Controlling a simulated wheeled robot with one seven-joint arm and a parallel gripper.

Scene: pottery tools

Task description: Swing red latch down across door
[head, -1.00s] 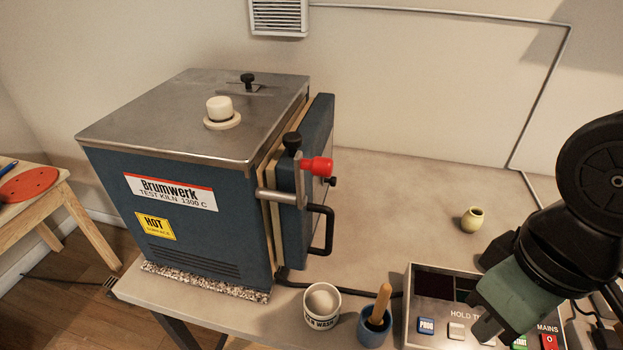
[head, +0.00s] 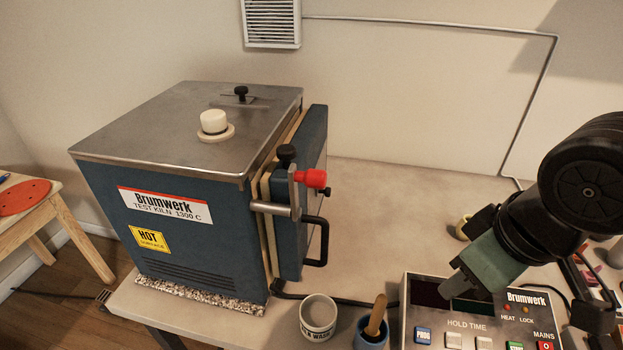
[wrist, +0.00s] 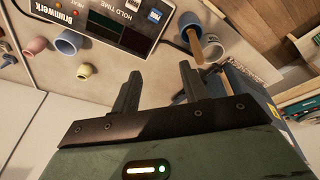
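The kiln door (head: 315,160) stands against the kiln's front with a cream band between, and has a black handle (head: 322,243). My gripper (head: 453,283) is above the control box, to the right of the latch and well apart from it. In the wrist view my gripper (wrist: 158,82) has its fingers apart with nothing between them.
The control box (head: 410,320) lies under my gripper. A white cup (head: 318,318) and a blue pot (head: 370,338) with a wooden-handled tool stand before the door. A small yellow pot (head: 461,228) is behind my arm.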

